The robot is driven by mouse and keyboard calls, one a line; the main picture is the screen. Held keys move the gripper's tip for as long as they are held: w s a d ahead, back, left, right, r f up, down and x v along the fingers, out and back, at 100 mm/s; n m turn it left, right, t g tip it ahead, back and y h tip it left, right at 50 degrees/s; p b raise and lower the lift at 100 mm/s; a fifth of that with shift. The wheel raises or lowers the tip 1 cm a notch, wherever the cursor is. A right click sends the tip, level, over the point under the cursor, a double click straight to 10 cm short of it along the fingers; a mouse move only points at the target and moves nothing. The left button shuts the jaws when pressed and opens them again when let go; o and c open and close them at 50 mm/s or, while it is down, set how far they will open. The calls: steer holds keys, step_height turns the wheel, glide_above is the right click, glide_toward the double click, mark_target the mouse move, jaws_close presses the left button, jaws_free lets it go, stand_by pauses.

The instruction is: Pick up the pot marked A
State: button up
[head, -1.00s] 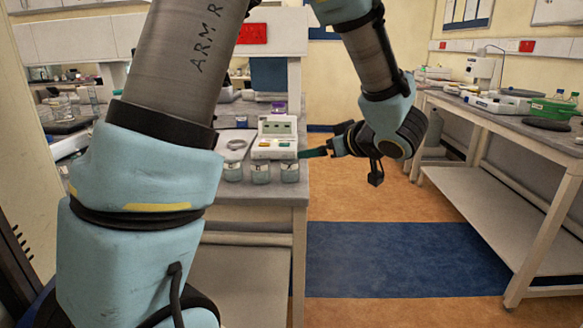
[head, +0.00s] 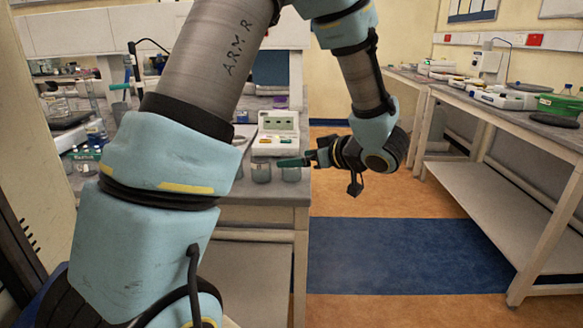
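Two small glass pots with pale contents stand near the front right corner of the left bench, a left pot (head: 261,174) and a right pot (head: 291,174). No letter can be read on either, so I cannot tell which is A. My gripper (head: 284,163) points left with its green fingers at the height of the pots' tops, overlapping the right pot in the picture. I cannot tell whether it touches a pot, or whether the fingers are open or shut. My arm covers the bench left of these pots.
A white device (head: 276,133) with small dark displays stands just behind the pots. The left bench (head: 262,196) ends right of them, with open floor (head: 400,255) beyond. Another bench (head: 520,118) with instruments and a green box (head: 560,104) runs along the right.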

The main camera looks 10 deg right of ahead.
steer(key=shift+x, duration=0.9)
steer(key=c, duration=1.5)
